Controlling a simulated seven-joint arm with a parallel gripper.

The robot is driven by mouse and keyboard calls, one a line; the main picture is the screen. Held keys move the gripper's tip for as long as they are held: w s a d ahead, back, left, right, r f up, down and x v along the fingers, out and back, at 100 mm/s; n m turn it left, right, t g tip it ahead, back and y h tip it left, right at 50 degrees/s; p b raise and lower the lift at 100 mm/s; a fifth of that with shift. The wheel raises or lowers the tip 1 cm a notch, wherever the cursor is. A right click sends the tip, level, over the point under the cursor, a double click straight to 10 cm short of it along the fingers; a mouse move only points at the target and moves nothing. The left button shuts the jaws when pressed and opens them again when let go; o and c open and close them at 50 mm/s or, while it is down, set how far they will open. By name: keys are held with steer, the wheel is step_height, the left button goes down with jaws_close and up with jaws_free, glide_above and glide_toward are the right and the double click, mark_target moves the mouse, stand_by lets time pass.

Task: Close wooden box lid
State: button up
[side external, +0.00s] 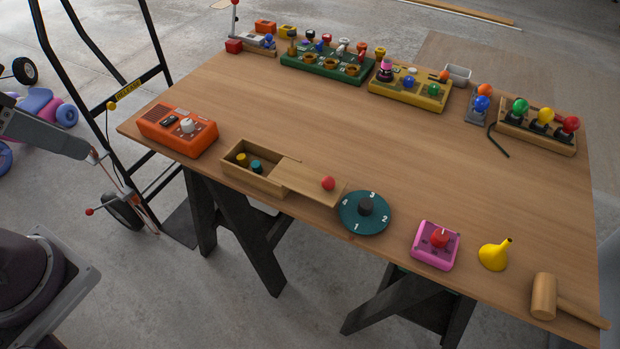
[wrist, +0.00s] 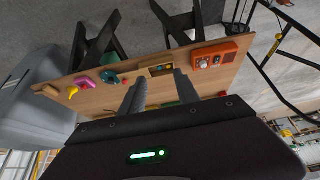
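The wooden box (side external: 233,171) stands near the table's front edge in the side view, open at the top with a yellow and a teal peg inside. Its lid (side external: 305,183) is slid out to the right, with a red knob (side external: 328,183) near its far end. My gripper (wrist: 160,78) shows in the wrist view with its two dark fingers apart and nothing between them. The box also shows small in the wrist view (wrist: 162,67), beyond the fingertips and well away from them. A finger partly hides the lid there. I cannot make out the gripper in the side view.
On the table (side external: 420,135), an orange device (side external: 178,130) stands left of the box. A teal numbered dial (side external: 364,213) sits close to the lid's right end. A pink button box (side external: 436,245), yellow funnel (side external: 494,255) and mallet (side external: 544,296) lie further right. The table's middle is clear.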

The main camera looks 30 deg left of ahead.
steer(key=shift+m, duration=0.6)
steer(key=w, duration=0.1)
steer(key=w+r, duration=0.1)
steer(key=w, duration=0.1)
steer(key=w+d, duration=0.1)
steer(key=shift+w+d+r, duration=0.1)
steer(key=shift+w+r, duration=0.1)
steer(key=shift+r, duration=0.1)
steer(key=c, duration=0.7)
steer(key=w+d+m, duration=0.1)
steer(key=w+d, duration=0.1)
steer(key=w, duration=0.3)
steer(key=shift+w+r+g, duration=0.3)
steer(key=shift+w+r, duration=0.05)
steer(key=shift+w, duration=0.05)
steer(key=m+g+h, duration=0.2)
steer(key=m+h, duration=0.1)
steer(key=m, duration=0.4)
glide_above(345, 184)
steer(key=f, duration=2.7)
steer(key=shift+s+a+f, duration=0.15)
steer(key=shift+s+a, duration=0.15)
steer(key=shift+s+a+f, duration=0.25)
steer(key=shift+s+a, duration=0.2)
